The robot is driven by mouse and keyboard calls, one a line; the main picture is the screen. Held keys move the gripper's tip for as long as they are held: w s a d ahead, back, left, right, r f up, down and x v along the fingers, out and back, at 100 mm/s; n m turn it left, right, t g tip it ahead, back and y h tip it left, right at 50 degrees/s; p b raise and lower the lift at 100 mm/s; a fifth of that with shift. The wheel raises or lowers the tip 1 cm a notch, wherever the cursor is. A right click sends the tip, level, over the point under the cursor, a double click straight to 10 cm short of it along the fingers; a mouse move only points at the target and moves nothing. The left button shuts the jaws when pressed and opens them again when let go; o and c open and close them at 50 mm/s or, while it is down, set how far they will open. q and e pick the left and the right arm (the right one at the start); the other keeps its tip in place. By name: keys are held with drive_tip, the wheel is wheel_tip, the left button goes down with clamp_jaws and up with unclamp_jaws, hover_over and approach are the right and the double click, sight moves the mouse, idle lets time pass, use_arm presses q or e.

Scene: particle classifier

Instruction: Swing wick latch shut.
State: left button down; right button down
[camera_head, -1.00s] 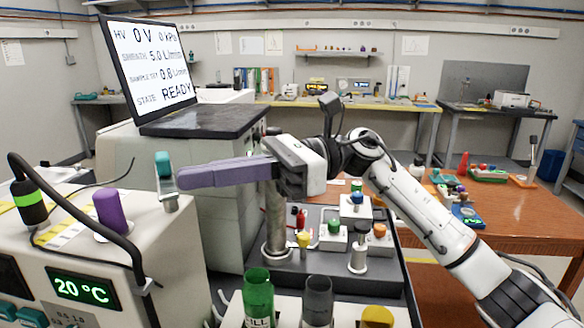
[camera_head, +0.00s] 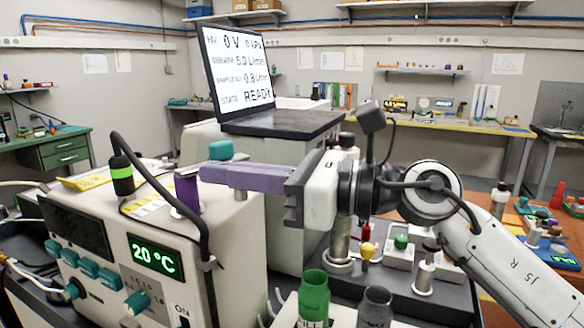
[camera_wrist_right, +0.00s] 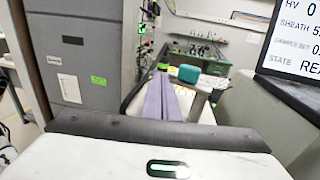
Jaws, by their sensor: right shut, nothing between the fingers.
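The latch has a teal grip (camera_head: 221,150) on top and stands on the near bench unit, just behind my right fingers in the head view. Its grip also shows in the right wrist view (camera_wrist_right: 189,73), just right of the fingertips, with a metal arm below it. A purple cylinder (camera_head: 187,193), perhaps the wick part, stands left of the fingertips. My right gripper (camera_head: 204,173) is shut and empty, its long purple fingers pointing left between cylinder and grip. Contact with the latch cannot be told; its lower part is hidden. My left gripper is out of view.
The cream bench unit (camera_head: 235,250) carries a 20 °C display and a black cable with a green-banded plug (camera_head: 122,175). A screen (camera_head: 237,70) stands behind. Green (camera_head: 314,295) and grey (camera_head: 374,308) bottles stand in front, below my right arm.

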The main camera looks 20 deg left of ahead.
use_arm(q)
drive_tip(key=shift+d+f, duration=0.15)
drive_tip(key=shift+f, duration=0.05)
use_arm(e)
drive_tip(key=shift+s+a, duration=0.15)
drive_tip(key=shift+a, duration=0.4)
use_arm(q)
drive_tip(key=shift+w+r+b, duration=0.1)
drive_tip(key=shift+b, duration=0.2)
use_arm(e)
drive_tip(key=shift+a, duration=0.1)
drive_tip(key=shift+s, duration=0.1)
